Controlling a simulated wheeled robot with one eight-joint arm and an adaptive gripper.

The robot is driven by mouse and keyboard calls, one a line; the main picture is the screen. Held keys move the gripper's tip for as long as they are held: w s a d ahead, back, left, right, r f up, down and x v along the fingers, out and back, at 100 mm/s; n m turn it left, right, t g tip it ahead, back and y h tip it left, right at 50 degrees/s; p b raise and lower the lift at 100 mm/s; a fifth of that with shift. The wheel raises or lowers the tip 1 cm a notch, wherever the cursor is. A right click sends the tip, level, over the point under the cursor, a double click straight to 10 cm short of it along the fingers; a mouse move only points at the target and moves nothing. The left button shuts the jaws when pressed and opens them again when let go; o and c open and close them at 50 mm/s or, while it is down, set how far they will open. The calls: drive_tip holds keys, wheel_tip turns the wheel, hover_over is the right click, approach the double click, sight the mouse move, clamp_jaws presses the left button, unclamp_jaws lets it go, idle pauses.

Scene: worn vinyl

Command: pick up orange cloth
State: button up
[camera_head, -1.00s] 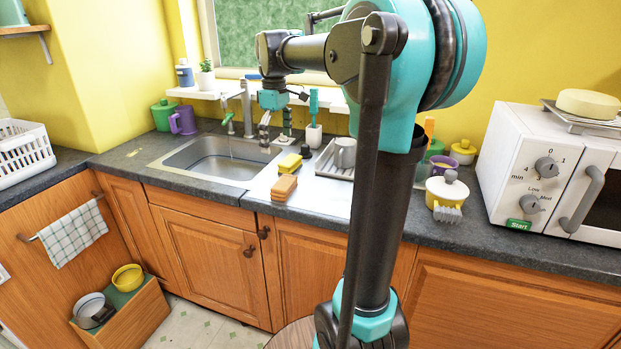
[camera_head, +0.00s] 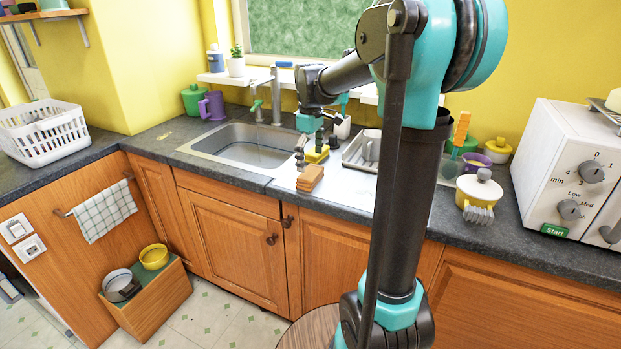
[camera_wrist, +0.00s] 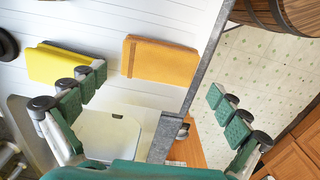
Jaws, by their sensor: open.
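The orange cloth (camera_head: 311,178) is a folded block lying on the white drainer surface, close to the counter's front edge. In the wrist view it (camera_wrist: 161,61) lies in the upper middle, ahead of the space between the fingers. A yellow folded piece (camera_head: 317,155) lies just behind it, and in the wrist view it sits to the left (camera_wrist: 53,65), partly behind the left finger. My gripper (camera_head: 310,148) is open and empty above the drainer near both pieces. In the wrist view its fingers (camera_wrist: 162,103) stand wide apart, one above the drainer, one beyond the counter edge.
The sink (camera_head: 247,146) is left of the cloth. A grey dish rack (camera_head: 362,150) with a mug stands to the right. A round wooden stool (camera_head: 306,327) is below the counter.

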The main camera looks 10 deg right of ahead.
sight(310, 172)
drive_tip(key=shift+f, duration=2.55)
drive_tip(key=c, duration=0.7)
